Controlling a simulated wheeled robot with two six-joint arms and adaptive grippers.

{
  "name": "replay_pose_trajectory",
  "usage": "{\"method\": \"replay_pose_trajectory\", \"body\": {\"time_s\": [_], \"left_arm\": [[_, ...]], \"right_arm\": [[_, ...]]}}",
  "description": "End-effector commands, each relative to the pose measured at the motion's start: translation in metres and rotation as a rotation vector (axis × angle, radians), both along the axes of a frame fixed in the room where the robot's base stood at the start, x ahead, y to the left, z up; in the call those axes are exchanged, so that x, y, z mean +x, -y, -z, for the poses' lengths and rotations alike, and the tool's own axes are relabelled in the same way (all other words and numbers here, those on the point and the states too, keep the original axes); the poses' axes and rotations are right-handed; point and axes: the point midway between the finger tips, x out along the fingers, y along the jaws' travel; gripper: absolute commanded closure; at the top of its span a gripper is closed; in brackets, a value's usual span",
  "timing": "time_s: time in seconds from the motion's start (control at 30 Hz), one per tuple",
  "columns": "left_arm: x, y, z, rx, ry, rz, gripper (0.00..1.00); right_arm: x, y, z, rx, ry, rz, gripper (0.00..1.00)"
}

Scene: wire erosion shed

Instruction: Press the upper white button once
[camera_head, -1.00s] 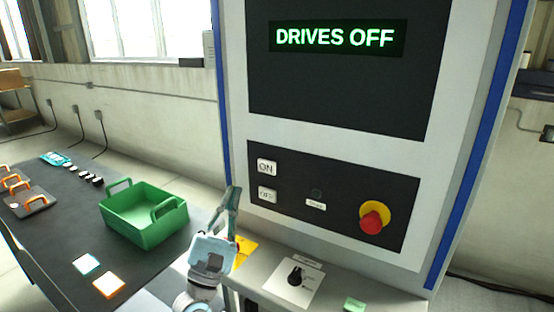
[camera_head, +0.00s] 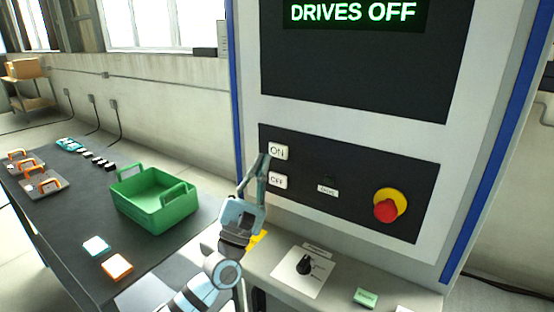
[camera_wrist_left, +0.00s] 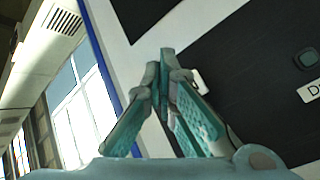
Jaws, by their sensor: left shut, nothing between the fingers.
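The upper white button (camera_head: 279,151), marked ON, is on the dark control panel (camera_head: 345,165) of the machine. A lower white button (camera_head: 278,180), marked OFF, is just below it. My left gripper (camera_head: 263,160) is shut and empty, fingers pointing up. In the head view its fingertips overlap the panel just left of and slightly below the ON button; I cannot tell whether they touch. In the left wrist view the fingertips (camera_wrist_left: 168,58) are together, and a white button edge (camera_wrist_left: 198,82), partly hidden, shows beside them. My right gripper is not in view.
The display (camera_head: 355,12) reads DRIVES OFF. A red emergency stop knob (camera_head: 386,211) on a yellow ring is at the panel's right. A green crate (camera_head: 155,204) stands on the dark table at left.

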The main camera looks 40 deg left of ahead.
Motion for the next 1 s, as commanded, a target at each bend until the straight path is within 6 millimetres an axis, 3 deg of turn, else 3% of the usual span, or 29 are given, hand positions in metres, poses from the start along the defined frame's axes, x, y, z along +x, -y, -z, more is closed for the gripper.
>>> {"method": "replay_pose_trajectory", "body": {"time_s": [0.1, 0.3, 1.0], "left_arm": [[0.016, 0.0, 0.005, 0.0, 0.002, -0.001, 1.0], [0.031, -0.001, 0.002, -0.001, 0.0, 0.001, 1.0], [0.033, 0.0, 0.0, 0.0, -0.001, 0.001, 1.0]], "right_arm": [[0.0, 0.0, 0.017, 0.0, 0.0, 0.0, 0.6], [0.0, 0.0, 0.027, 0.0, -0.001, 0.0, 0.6], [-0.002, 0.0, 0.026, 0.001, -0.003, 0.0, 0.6]]}}
